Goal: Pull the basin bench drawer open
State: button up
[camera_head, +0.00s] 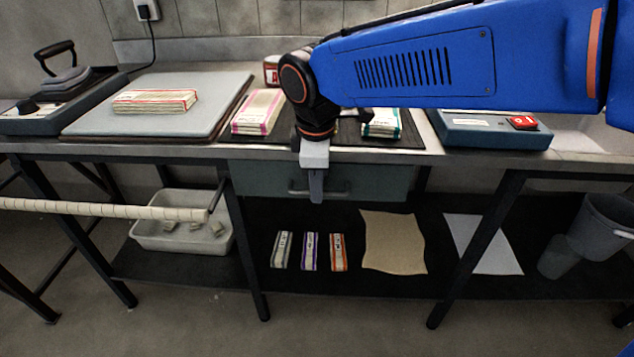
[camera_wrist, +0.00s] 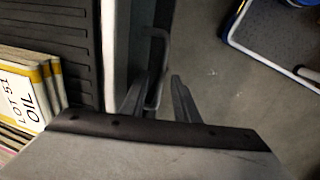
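The basin bench drawer (camera_head: 385,182) is a grey-green box front under the counter, and it looks closed. Its grey bar handle (camera_head: 340,189) sits on the front. In the wrist view the handle (camera_wrist: 164,50) runs up and down the picture. My gripper (camera_head: 316,194) points down in front of the drawer, near the handle's left part. In the wrist view my gripper (camera_wrist: 157,88) has its two fingers apart, one on each side of the handle's near end. Whether either finger touches the handle I cannot tell.
On the counter are a black mat (camera_wrist: 60,30) with cloth stacks, a pale board (camera_head: 90,122), an iron (camera_head: 65,75) and a blue-grey device (camera_head: 490,130). A wrapped rail (camera_head: 100,207) juts out at left. The lower shelf (camera_head: 250,272) holds a white tub (camera_head: 190,240) and cloths.

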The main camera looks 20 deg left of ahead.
grip_shut()
jog(key=shift+s, duration=0.1)
jog(key=s+d, duration=0.2)
jog(key=s, duration=0.9)
jog(key=s+d, duration=0.3)
jog(key=s, duration=0.7)
jog(key=shift+s, duration=0.35)
jog(key=shift+d, duration=0.1)
grip_release()
